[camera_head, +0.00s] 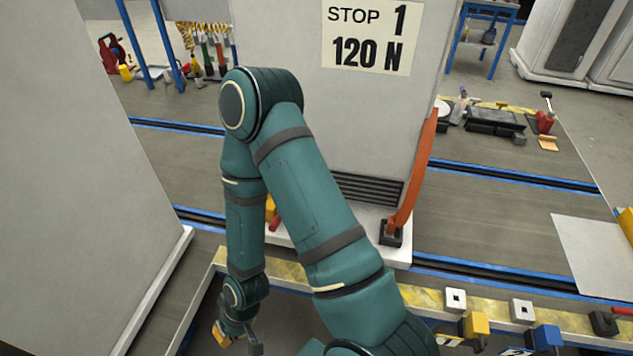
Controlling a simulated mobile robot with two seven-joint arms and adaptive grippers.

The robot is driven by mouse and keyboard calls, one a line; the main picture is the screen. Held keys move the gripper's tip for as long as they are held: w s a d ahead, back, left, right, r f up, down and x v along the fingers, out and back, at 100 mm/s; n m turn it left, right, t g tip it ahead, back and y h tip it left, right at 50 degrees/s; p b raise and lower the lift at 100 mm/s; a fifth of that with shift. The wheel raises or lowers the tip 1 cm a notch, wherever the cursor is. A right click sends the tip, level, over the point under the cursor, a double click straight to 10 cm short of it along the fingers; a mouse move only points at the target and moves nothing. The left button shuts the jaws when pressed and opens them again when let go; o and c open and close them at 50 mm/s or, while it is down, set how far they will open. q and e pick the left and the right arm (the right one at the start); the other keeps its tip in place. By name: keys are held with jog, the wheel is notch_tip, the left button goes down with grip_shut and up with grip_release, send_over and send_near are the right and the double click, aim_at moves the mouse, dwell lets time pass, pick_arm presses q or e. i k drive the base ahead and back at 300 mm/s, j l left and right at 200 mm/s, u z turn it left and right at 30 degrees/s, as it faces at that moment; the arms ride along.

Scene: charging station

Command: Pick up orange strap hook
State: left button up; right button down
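An orange strap (420,160) runs down the right edge of the grey cabinet. Its lower end meets a dark block or hook (391,233) on the cabinet's pale base. My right arm comes in from the bottom, bends high in front of the cabinet and points down. My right gripper (238,342) is at the bottom edge, left of and well apart from the strap. A small yellow piece (221,335) shows at its fingers; I cannot tell whether it is held. The fingers are small and partly cut off. My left gripper is out of view.
The grey cabinet (300,60) with a "STOP 1 120 N" sign stands behind my arm. A yellow-edged bench (500,308) in front carries yellow, blue and black blocks. A large grey panel (80,190) blocks the left. Blue-edged floor tracks cross behind.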

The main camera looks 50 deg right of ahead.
aim_at(389, 229)
jog(key=z, duration=2.3)
jog(key=i+l+z, duration=0.1)
jog(key=z, duration=0.25)
jog(key=i, duration=0.5)
